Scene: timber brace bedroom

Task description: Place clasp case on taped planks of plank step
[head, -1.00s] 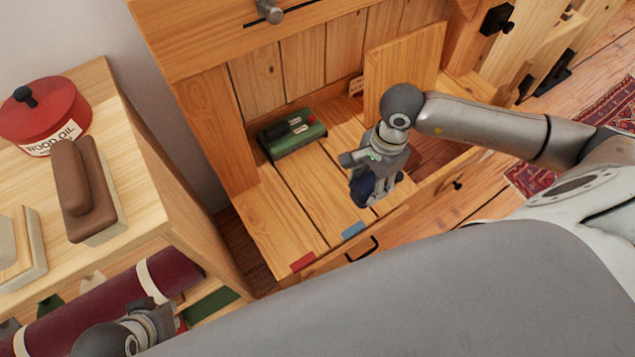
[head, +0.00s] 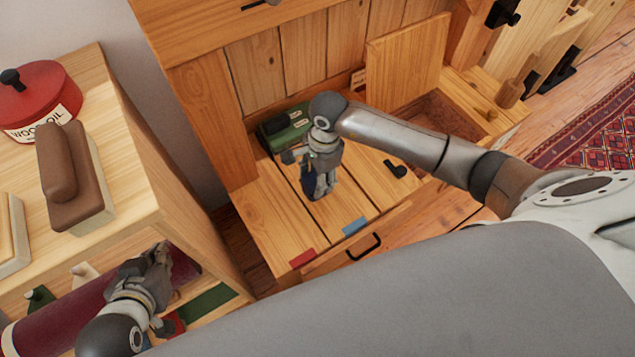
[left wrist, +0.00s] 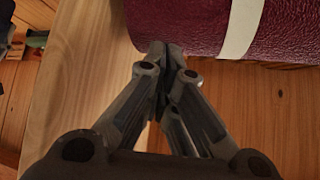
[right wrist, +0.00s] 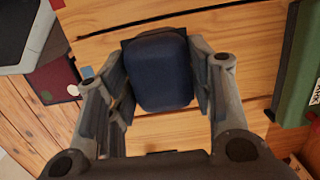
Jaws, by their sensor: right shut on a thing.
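The clasp case (right wrist: 162,72) is dark blue with rounded edges. My right gripper (head: 318,192) is shut on it, one finger on each side in the right wrist view. The case shows only partly in the head view (head: 308,186), low over the plank step (head: 285,215); I cannot tell whether it touches the planks. The step's front edge carries a red tape (head: 303,257) on the left plank and a blue tape (head: 354,225) on the plank beside it. My left gripper (left wrist: 165,52) is shut and empty, its tips together near the maroon roll (left wrist: 185,22).
A green case (head: 283,130) sits at the back of the step. An open compartment (head: 450,115) with a raised lid (head: 405,62) is at the right. A shelf unit with a brown brush (head: 65,180) and red tin (head: 40,95) stands left. The front planks are clear.

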